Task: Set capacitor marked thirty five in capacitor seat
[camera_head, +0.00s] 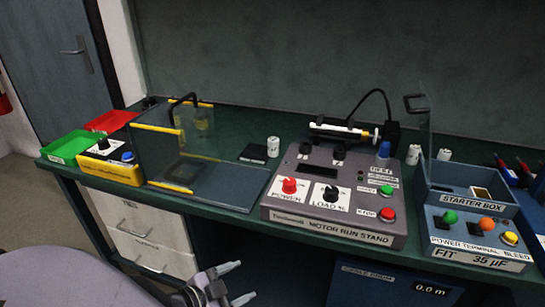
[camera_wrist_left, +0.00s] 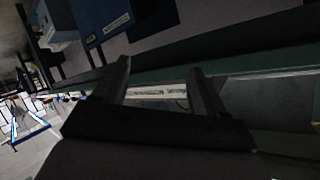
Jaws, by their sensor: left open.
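Three small white cylinders, which look like capacitors, stand on the green bench in the head view. One is left of the motor run stand (camera_head: 273,146), one is just right of it (camera_head: 413,154), and one is behind the starter box (camera_head: 444,155). Their markings are too small to read. The starter box (camera_head: 445,196) at the right carries a "FIT 35 µF" label (camera_head: 468,257) and has an open lid. A small light patch shows inside; I cannot tell whether it is the seat. My left gripper (camera_head: 237,282) is open and empty, in front of the bench. It also shows in the wrist view (camera_wrist_left: 160,68).
The motor run stand (camera_head: 325,234) fills the middle of the bench. To its left are a hinged guard frame (camera_head: 158,145), a yellow box (camera_head: 110,173), and green (camera_head: 70,145) and red (camera_head: 111,121) trays. A dark blue box (camera_head: 390,287) is below the bench edge.

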